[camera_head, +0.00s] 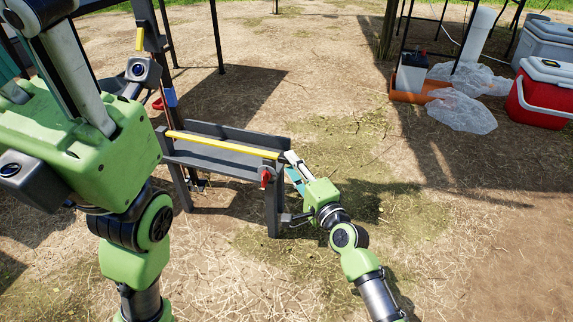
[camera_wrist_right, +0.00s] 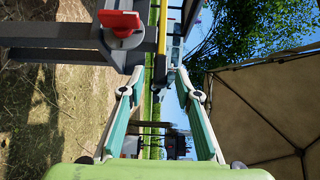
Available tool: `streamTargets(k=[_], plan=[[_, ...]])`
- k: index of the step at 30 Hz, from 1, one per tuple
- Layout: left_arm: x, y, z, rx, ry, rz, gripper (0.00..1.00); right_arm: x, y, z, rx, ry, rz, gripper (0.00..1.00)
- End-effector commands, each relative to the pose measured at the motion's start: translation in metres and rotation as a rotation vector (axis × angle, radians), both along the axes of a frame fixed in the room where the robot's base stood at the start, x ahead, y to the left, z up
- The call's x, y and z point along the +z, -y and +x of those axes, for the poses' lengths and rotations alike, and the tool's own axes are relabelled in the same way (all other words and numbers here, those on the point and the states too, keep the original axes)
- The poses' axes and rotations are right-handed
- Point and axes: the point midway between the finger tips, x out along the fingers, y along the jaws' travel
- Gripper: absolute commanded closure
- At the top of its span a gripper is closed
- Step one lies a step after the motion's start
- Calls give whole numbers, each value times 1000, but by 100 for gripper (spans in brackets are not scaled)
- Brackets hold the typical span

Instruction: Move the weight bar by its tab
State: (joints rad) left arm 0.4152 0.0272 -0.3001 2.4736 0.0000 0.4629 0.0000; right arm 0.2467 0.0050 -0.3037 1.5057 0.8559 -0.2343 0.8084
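A long yellow bar (camera_head: 222,145), likely the weight bar, lies lengthwise along a grey stand (camera_head: 232,161). My right gripper (camera_head: 290,164) is at the bar's right end. In the right wrist view, the gripper (camera_wrist_right: 160,74) is open, with one teal-padded finger on each side. The bar (camera_wrist_right: 162,35) comes down between them and ends in a dark part near the fingertips, apart from both fingers. I cannot tell whether this dark part is the tab. My left gripper (camera_head: 62,65) is large and close at the upper left; its fingertips are not clear.
A red knob (camera_head: 265,178) sits on the stand's right end, close to my right gripper; it also shows in the wrist view (camera_wrist_right: 122,24). A red cooler (camera_head: 543,98), plastic bags (camera_head: 462,110) and an orange tray (camera_head: 412,92) are at the back right. The ground right of the stand is clear.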

Motion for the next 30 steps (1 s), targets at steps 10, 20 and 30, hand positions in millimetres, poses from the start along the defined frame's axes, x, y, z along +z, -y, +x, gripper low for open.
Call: streamTargets(k=[10, 20, 30], plan=[[4, 1, -17, 3, 54, 3, 60, -1, -16, 32, 0, 0, 0, 69], [5, 2, -17, 3, 55, 4, 60, 0, -17, 33, 0, 0, -1, 77], [6, 2, -17, 3, 56, 4, 60, 1, -16, 33, 0, -1, -3, 100]])
